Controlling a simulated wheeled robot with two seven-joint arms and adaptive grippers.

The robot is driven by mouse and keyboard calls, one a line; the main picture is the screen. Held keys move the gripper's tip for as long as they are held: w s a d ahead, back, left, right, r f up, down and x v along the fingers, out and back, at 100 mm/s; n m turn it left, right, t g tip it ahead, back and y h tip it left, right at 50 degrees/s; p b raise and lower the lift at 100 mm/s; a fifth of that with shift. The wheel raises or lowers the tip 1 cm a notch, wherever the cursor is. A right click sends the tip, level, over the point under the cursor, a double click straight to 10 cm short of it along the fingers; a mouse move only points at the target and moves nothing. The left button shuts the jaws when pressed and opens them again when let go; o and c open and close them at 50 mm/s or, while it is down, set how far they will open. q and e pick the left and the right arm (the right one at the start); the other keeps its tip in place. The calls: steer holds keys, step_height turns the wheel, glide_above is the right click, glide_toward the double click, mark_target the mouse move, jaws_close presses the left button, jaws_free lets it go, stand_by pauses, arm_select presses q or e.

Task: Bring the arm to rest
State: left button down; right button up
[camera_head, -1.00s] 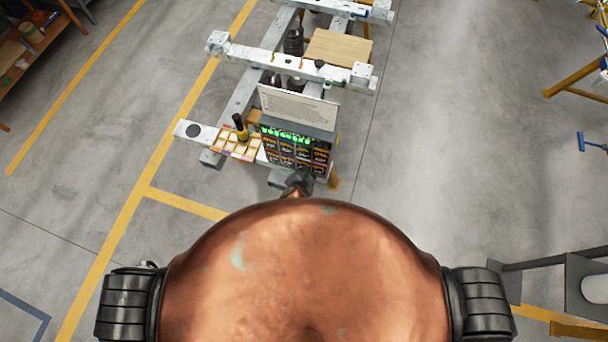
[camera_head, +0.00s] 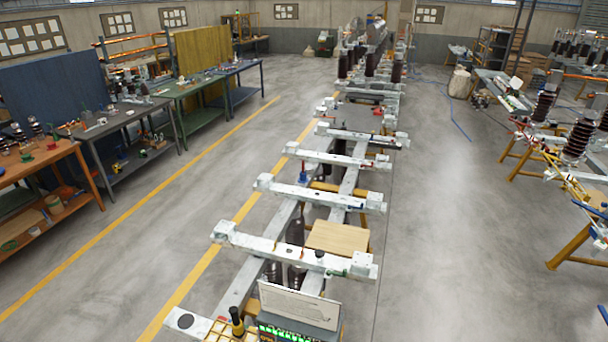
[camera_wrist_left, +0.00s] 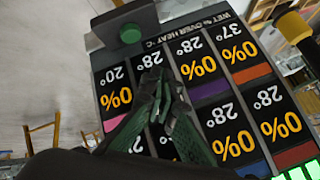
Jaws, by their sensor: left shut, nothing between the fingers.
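My left gripper (camera_wrist_left: 158,88) shows in the left wrist view, with its dark green fingers closed together and nothing between them. It is in front of a black display panel (camera_wrist_left: 215,90) with white degree readings, orange "0%" figures and coloured strips. The fingers and my dark arm hide part of the panel; I cannot tell whether they touch it. Neither gripper shows in the head view.
A long frame with white crossbeams (camera_head: 300,250) runs away from me, bearing a wooden board (camera_head: 337,237) and a black-and-yellow tool (camera_head: 237,322). Workbenches (camera_head: 110,135) line the left. Bare floor (camera_head: 440,220) lies to the right of the frame.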

arm_select(q)
steer(key=s+a+r+n+g+y, duration=0.1)
steer(key=s+a+r+n, duration=0.3)
steer(key=a, duration=0.6)
steer(key=s+a+n+g+y, duration=0.1)
steer(key=s+a+n+g, duration=0.15)
steer(key=s+a, duration=0.65)
steer(key=s+a+r+n+g, duration=0.1)
steer(key=s+a+r+n, duration=0.1)
steer(key=s+a+r, duration=0.35)
steer(key=s+a+r+n, duration=0.2)
steer(key=s+a+r, duration=0.1)
steer(key=s+a, duration=0.4)
step_height(320, 180, down, 41)
steer(key=s+m+g+b, duration=0.1)
steer(key=s+g+b, duration=0.1)
steer(key=b, duration=0.9)
steer(key=s+f+b, duration=0.4)
steer(key=s+f, duration=0.5)
steer(key=f, duration=0.4)
steer(key=s+f+g+b, duration=0.1)
steer(key=s+f+b, duration=0.3)
steer(key=s+f, duration=0.6)
step_height(320, 180, down, 3)
steer(key=shift+f+m+b, duration=0.1)
steer(key=shift+m+b, duration=0.25)
steer(key=shift+b, duration=0.05)
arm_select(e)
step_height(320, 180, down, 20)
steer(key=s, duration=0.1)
